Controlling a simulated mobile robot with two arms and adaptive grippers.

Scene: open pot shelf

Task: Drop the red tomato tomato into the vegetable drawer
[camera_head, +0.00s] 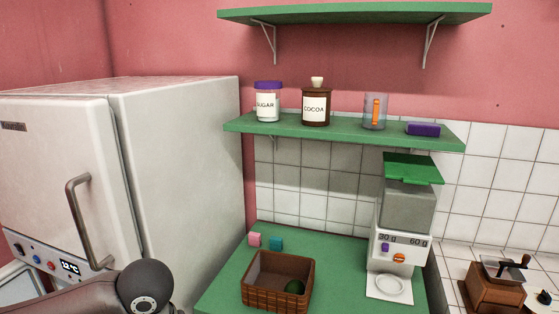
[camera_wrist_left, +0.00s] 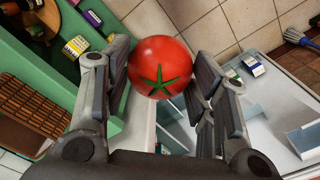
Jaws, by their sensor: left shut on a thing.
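A red tomato (camera_wrist_left: 160,67) with a green star-shaped calyx is in the left wrist view. My left gripper (camera_wrist_left: 162,72) is shut on it, one finger pad on each side. Below and to the right in that view is a white-framed open space with pale bluish clear panels (camera_wrist_left: 255,112). It looks like an open drawer or compartment, but I cannot tell for sure whether it is the vegetable drawer. The tomato is above its edge, not resting in it. In the head view, my left arm is at the bottom left, and its gripper and the tomato are out of frame.
A white fridge (camera_head: 185,150) with a metal handle stands at the left. A green counter (camera_head: 335,255) holds a wicker basket (camera_head: 262,296) with a dark green item and a white scale-like machine (camera_head: 397,250). A green shelf (camera_head: 340,130) holds jars. A brown grinder (camera_head: 492,288) stands at right.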

